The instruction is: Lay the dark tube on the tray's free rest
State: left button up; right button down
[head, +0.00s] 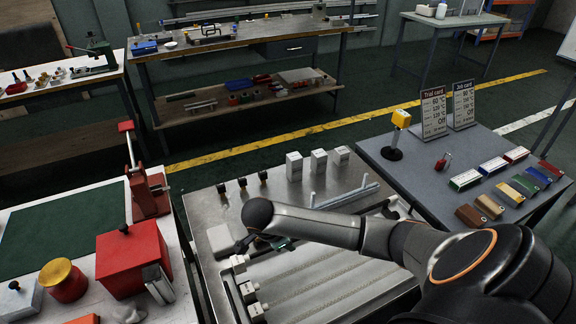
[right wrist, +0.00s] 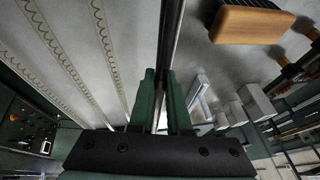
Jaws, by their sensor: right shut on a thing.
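My right gripper (right wrist: 163,85) has its two green fingers shut on a dark, shiny tube (right wrist: 171,35), which runs away from me up the right wrist view. In the head view my right gripper (head: 280,243) is over the metal bench, largely hidden behind its own arm, and I cannot make out the tube there. A pale blue-grey rack-like piece (head: 345,195) lies on the bench beyond the arm; I cannot tell whether it is the tray or which rest is free. My left gripper is not in view.
Pale ribbed strips (head: 315,285) run along the bench, with small white blocks (head: 247,290) at their left ends. Three white boxes (head: 318,161) stand at the back. A wood-topped block (right wrist: 252,24) lies right of the tube. A red box (head: 133,258) stands on the left table.

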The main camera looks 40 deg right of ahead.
jog(key=shift+f, duration=0.65)
dwell(0.3)
jog(key=shift+p, duration=0.4)
dwell(0.5)
jog(key=shift+p, duration=0.5)
dwell(0.5)
